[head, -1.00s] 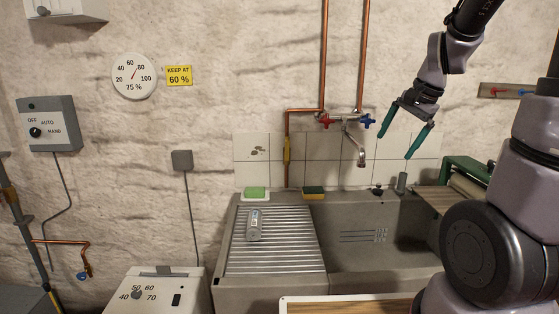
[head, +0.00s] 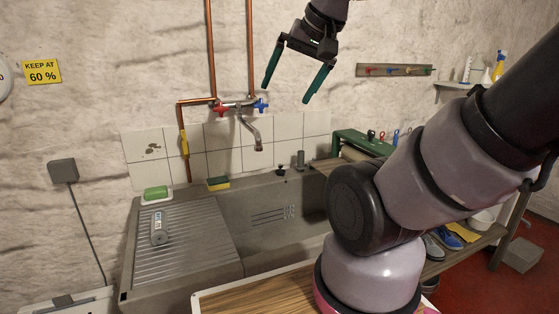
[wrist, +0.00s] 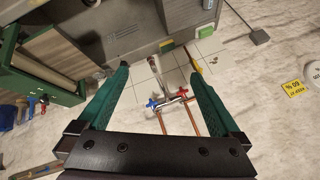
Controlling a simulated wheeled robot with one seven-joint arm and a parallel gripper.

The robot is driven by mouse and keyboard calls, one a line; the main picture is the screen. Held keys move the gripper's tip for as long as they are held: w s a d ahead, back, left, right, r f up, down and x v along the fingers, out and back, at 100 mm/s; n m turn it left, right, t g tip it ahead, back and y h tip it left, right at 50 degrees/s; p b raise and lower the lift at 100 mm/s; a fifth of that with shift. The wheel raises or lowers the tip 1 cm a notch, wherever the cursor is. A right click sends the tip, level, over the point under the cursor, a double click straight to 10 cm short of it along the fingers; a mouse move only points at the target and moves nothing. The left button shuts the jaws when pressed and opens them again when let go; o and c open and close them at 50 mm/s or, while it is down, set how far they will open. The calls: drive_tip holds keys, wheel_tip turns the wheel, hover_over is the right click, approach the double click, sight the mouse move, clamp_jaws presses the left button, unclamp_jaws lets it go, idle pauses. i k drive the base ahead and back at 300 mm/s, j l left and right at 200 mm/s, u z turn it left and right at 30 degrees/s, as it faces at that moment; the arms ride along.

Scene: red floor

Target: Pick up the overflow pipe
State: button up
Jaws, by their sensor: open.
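A short grey upright tube (head: 300,158), which looks like the overflow pipe, stands at the back edge of the sink (head: 262,236), right of a small dark plug-like piece (head: 281,169). My gripper (head: 290,92) is open and empty, with green fingers pointing down. It hangs in front of the wall, well above the tube and right of the tap (head: 250,130). In the wrist view the open fingers (wrist: 158,73) frame the tiles and tap, with nothing between them. I cannot clearly pick out the tube there.
A clear labelled cylinder (head: 158,228) lies on the ribbed drainboard (head: 205,255). A green soap (head: 156,192) and a sponge (head: 218,183) are along the back. A green-framed roller device (head: 362,142) stands right of the sink. A wooden board (head: 260,296) is in front.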

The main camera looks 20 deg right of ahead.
sight(300, 167)
drive_tip(key=i+l, duration=0.1)
drive_tip(key=l, duration=0.8)
drive_tip(key=i+l, duration=0.1)
drive_tip(key=l, duration=0.75)
drive_tip(key=u, duration=0.05)
